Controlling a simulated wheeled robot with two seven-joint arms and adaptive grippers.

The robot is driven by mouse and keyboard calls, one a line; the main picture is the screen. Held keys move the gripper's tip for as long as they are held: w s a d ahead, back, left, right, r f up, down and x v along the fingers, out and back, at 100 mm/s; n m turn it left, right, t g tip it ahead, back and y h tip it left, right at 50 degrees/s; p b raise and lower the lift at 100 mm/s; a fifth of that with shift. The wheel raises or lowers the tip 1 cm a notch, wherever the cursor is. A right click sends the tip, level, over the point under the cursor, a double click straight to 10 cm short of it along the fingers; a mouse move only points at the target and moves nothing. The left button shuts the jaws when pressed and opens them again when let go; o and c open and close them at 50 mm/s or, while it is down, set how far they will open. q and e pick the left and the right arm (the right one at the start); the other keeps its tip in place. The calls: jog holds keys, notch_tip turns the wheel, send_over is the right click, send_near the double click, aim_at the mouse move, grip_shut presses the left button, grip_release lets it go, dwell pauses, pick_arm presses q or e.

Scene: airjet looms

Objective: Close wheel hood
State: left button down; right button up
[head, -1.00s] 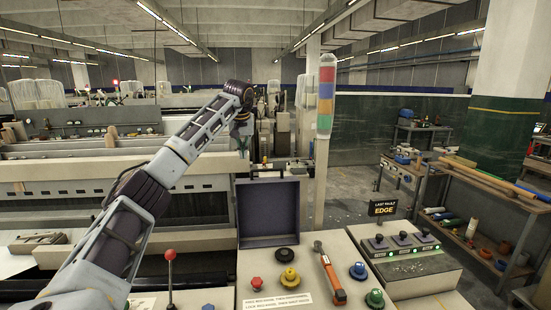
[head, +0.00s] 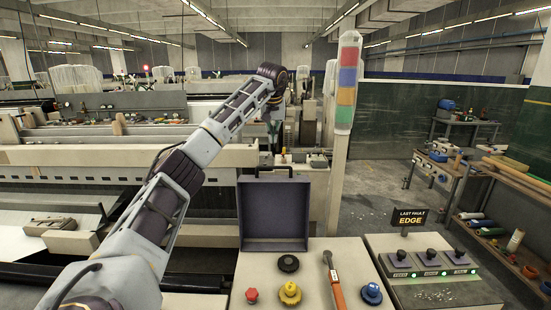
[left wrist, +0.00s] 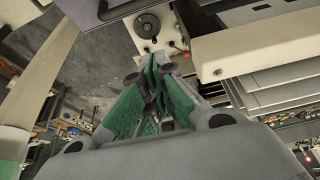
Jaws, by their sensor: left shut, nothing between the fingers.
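The wheel hood appears to be the dark open box-like cover (head: 273,214) with a handle on its top edge. It stands upright at the back of the beige console (head: 310,262) in the head view, its hollow inside facing me. A black knob (head: 288,263) sits just in front of it. My left gripper (head: 274,132) hangs from the raised arm, above and beyond the hood, and does not touch it. The left wrist view shows its green fingers (left wrist: 158,72) shut and empty. A black handwheel (left wrist: 147,25) on a light panel lies past the fingertips. My right gripper is not in view.
The signal tower (head: 345,85) rises right of the hood. The console carries a red button (head: 251,295), a yellow knob (head: 290,292), a blue knob (head: 371,293) and an orange-handled tool (head: 336,290). Looms fill the left and back. Open floor (head: 385,205) lies right.

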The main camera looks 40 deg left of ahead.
pick_arm(q)
jog(key=shift+s+d+f+p, duration=0.1)
jog(key=shift+f+p, duration=0.45)
jog(key=shift+f, duration=1.8)
jog(key=shift+s+f+p, duration=0.1)
jog(key=shift+f+p, duration=0.45)
jog(key=shift+f, duration=1.75)
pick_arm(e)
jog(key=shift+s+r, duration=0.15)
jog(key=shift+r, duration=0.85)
pick_arm(q)
jog(key=shift+s, duration=0.15)
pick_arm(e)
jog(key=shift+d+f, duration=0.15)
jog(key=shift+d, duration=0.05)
